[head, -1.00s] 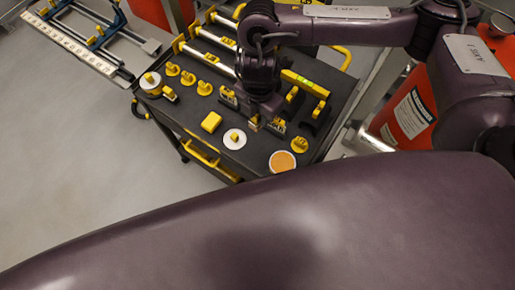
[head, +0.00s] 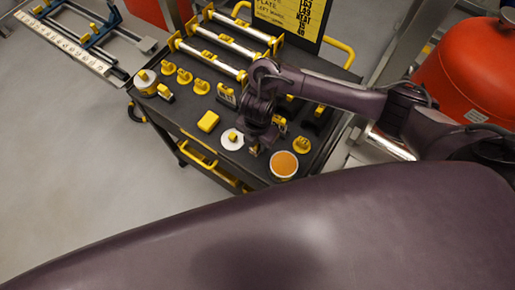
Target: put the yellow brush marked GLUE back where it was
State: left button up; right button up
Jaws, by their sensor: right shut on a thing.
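My right gripper (head: 256,143) is over the front right part of the dark cart top, between a white disc with a yellow knob (head: 232,139) and an open white tub of orange stuff (head: 283,165). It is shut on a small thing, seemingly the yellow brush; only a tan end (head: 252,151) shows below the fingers. Its GLUE mark cannot be read, and the gripper hides the rest. A yellow upright piece with a dark label (head: 280,125) stands just behind the gripper. Another labelled yellow piece (head: 226,95) stands further left. My left gripper is not in view.
The cart top (head: 185,122) also carries a yellow block (head: 208,122), several yellow knobbed pieces (head: 184,77), a white tub (head: 146,83) and silver bars with yellow ends (head: 212,58). A yellow knob (head: 301,145) is close right. A red tank (head: 465,75) stands at the right.

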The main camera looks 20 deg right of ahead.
aim_at(258, 148)
jog(key=shift+f+b, duration=1)
jog(key=shift+f, duration=0.85)
jog(key=shift+f, duration=0.2)
jog(key=o, duration=0.9)
jog(key=shift+o, duration=0.2)
notch_tip(258, 148, up, 11)
jog(key=p, duration=0.5)
jog(key=shift+p, duration=0.35)
jog(key=shift+r, duration=0.75)
jog(key=shift+f, duration=0.1)
